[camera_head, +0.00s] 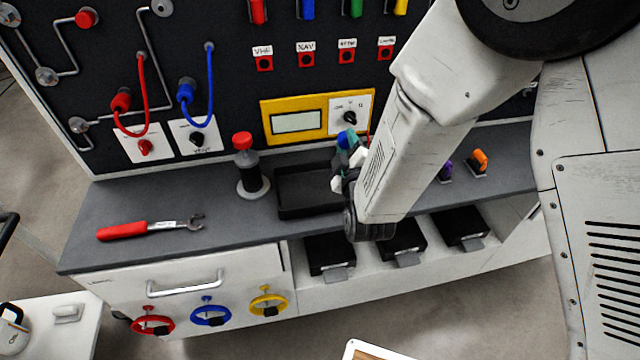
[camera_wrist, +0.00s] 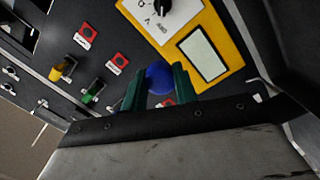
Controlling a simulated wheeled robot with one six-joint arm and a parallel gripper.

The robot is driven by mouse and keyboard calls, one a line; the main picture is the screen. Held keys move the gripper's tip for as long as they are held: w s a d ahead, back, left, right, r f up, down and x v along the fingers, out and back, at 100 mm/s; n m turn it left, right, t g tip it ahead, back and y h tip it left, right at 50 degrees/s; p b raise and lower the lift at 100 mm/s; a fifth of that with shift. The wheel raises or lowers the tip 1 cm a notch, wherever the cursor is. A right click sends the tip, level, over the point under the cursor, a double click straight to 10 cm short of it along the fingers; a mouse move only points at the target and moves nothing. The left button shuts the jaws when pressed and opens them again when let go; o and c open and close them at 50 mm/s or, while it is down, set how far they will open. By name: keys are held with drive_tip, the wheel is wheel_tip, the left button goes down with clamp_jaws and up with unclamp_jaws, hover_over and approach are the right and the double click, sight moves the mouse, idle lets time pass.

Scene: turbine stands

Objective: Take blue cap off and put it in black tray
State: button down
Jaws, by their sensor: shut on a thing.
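My gripper (camera_wrist: 157,88) has its green fingers shut on the round blue cap (camera_wrist: 159,77). In the head view the blue cap (camera_head: 342,140) shows beside a green fingertip, partly hidden by my gripper and arm. The black tray (camera_head: 290,212) sits on the grey counter, and its right side is partly hidden behind my gripper. The cap appears raised near the tray's back right corner; I cannot tell whether it is over the tray. Whatever stands below my gripper is hidden.
A red-handled wrench (camera_head: 150,229) lies on the counter's left. The yellow-framed meter (camera_head: 297,121) is on the panel behind. Purple (camera_head: 446,171) and orange (camera_head: 480,160) items stand at the right.

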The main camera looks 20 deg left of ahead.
drive_tip(key=shift+n+g+y, duration=0.4)
drive_tip(key=shift+n+y, duration=0.1)
drive_tip(key=shift+y, duration=0.2)
drive_tip(key=shift+s+a+f, duration=0.55)
drive_tip(key=shift+a+f, duration=0.1)
drive_tip(key=shift+f, duration=0.45)
drive_tip(key=shift+s+a+f, duration=0.5)
drive_tip(key=shift+a+f, duration=0.1)
drive_tip(key=shift+f, duration=0.45)
drive_tip(key=shift+s+a+f, duration=0.55)
drive_tip(key=shift+a+f, duration=0.1)
drive_tip(key=shift+f, duration=0.45)
drive_tip(key=c, duration=1)
unclamp_jaws()
drive_tip(key=v, duration=0.7)
drive_tip(key=shift+s+d, duration=0.2)
drive_tip(key=shift+s, duration=0.15)
